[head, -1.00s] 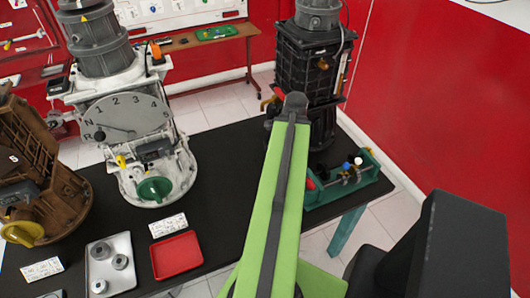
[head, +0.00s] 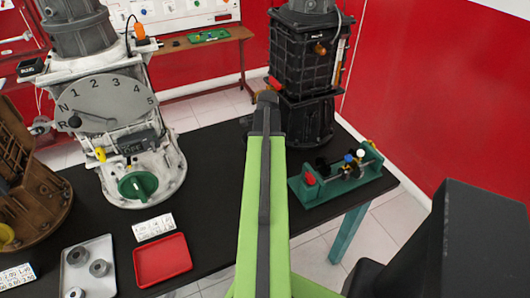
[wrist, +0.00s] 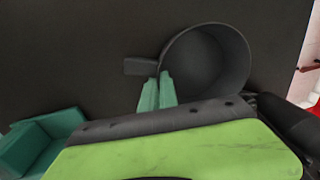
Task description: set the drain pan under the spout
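A dark round pan (wrist: 222,58) with a short tab handle (wrist: 138,67) shows in the wrist view over a dark surface; I take it as the drain pan. My gripper (wrist: 158,76) has its two teal fingers close together at the inner end of the handle and the pan's wall. Whether they are closed on it is not clear. In the head view my arm hides the gripper and pan. No part is clearly the spout; a yellow fitting (head: 101,154) shows on the white trainer (head: 112,105) and an orange one (head: 320,48) on the black trainer (head: 308,75).
A green rack (head: 337,183) stands at the bench's right end. A red tray (head: 162,262) and a grey tray with metal parts (head: 106,250) lie at the front left. A brown trainer (head: 28,190) stands at far left. Bare black bench top (head: 212,165) lies between white trainer and arm.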

